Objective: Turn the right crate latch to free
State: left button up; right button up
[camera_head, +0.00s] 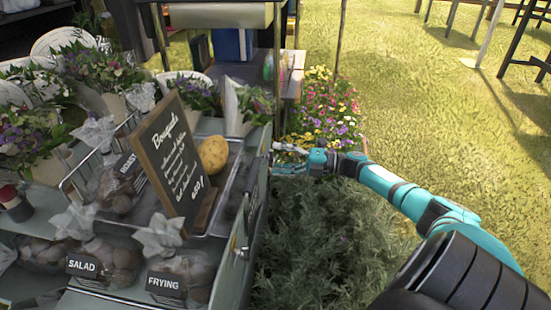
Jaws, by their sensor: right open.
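My right arm comes in from the lower right. Its gripper (279,158) is small in view and points left, near the right side of the display stand (250,190) and in front of the flowers. Its fingers are apart and nothing shows between them. A small brass-coloured fitting (236,244) sits on the stand's right side, nearer to me than the gripper. It may be the crate latch, but it is too small to tell its turn. My left gripper is not in view.
Bouquets (103,68) fill the left. Dark green foliage (325,245) lies below my right arm. Colourful flowers (325,112) stand behind the gripper. Open grass (410,90) extends right.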

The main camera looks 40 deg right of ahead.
jog(key=v, duration=1)
jog(key=shift+s, duration=0.2)
jog(key=shift+d, duration=0.15)
